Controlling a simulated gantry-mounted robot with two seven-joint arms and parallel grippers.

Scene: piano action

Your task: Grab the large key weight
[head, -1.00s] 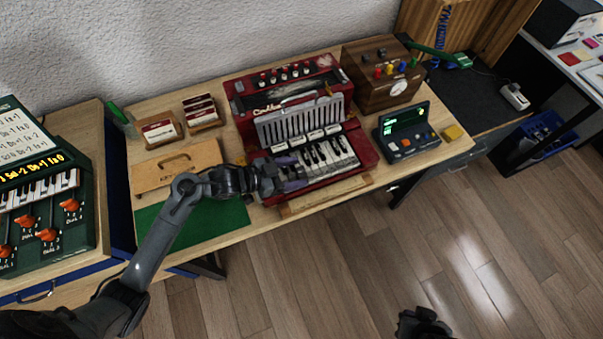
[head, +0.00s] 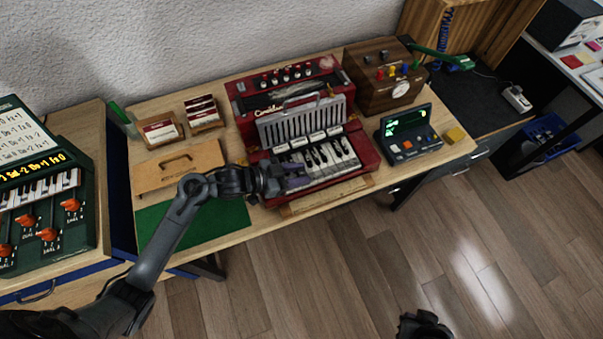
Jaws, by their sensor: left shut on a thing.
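My left gripper (head: 293,183) is at the left end of the black and white keys (head: 322,160) of a red accordion-like instrument (head: 362,150). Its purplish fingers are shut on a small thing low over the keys. The fingers and hand hide that thing, so I cannot make out its shape or whether it is the large key weight. Several pale blocks (head: 317,136) stand in a row behind the keys. A dark part of my right arm (head: 424,326) shows at the bottom edge; I cannot make out its fingers.
A wooden box with knobs (head: 384,92) and a green-screen device (head: 408,130) stand right of the instrument. A yellow block (head: 455,134) lies near the table's right edge. Left are a handled wooden board (head: 178,168), card holders (head: 160,130) and a green mat (head: 190,222).

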